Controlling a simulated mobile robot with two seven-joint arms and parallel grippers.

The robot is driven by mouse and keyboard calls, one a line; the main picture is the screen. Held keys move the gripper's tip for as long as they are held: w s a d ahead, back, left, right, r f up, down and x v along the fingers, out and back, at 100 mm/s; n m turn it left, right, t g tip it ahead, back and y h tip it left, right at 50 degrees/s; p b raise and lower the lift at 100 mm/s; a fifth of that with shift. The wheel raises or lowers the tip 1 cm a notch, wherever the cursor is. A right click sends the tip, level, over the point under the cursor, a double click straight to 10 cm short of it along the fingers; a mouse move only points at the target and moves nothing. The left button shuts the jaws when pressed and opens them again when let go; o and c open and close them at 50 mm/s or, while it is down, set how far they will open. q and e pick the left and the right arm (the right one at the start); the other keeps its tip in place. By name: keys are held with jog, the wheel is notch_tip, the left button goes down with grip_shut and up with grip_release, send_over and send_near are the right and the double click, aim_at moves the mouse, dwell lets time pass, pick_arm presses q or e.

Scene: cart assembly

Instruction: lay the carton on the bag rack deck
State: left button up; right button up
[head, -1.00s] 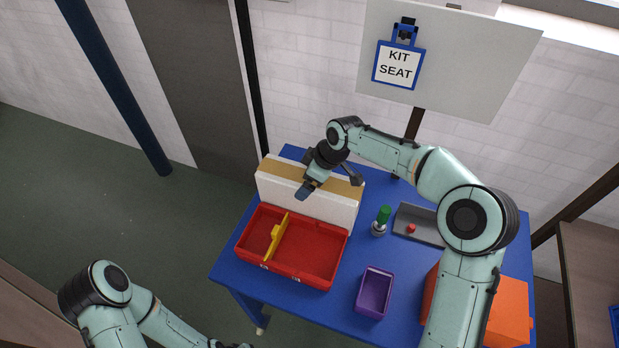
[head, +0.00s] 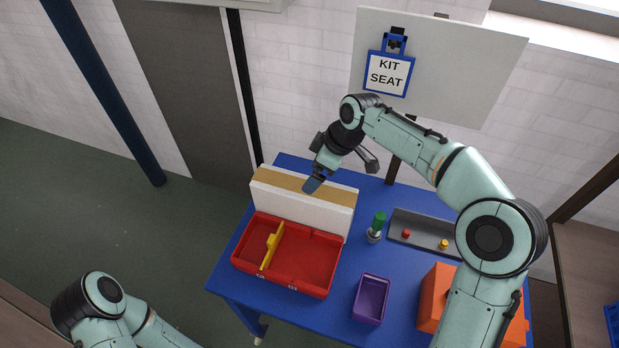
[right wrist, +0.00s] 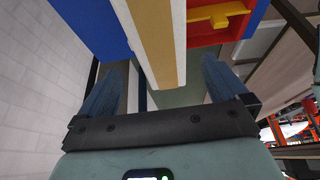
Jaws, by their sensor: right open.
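The carton (head: 300,207) is a white box with a tan strip along its top. It stands upright on the blue table, behind the red tray. My right gripper (head: 342,171) is open and empty above the carton's right part. One fingertip overlaps the carton's top edge in the head view; I cannot tell whether it touches. In the right wrist view the carton's tan strip (right wrist: 155,42) lies ahead, between the open fingers (right wrist: 163,85). My left arm shows at the bottom left, but its gripper is out of view. I cannot make out a bag rack deck.
The blue table (head: 331,305) holds a red tray (head: 312,261) with a yellow divider (head: 271,246), a purple bin (head: 371,299), a green-topped item (head: 378,226), a grey tray (head: 424,236) and an orange box (head: 434,292). Floor is clear at left.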

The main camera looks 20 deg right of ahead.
aim_at(301, 193)
jog(key=shift+s+d+f+b, duration=0.25)
jog(key=shift+f+b, duration=0.2)
jog(key=shift+b, duration=0.3)
jog(key=shift+a+f, duration=0.15)
jog(key=shift+f, duration=0.15)
jog(key=x, duration=0.6)
jog(key=shift+w, duration=0.2)
jog(key=shift+a+f, duration=0.15)
jog(key=shift+f, duration=0.25)
jog(key=x, duration=0.5)
jog(key=shift+w, duration=0.15)
pick_arm(q)
jog(key=shift+s+f, duration=0.6)
jog(key=shift+f, duration=0.3)
pick_arm(e)
jog(key=shift+r, duration=0.1)
jog(key=c, duration=1.2)
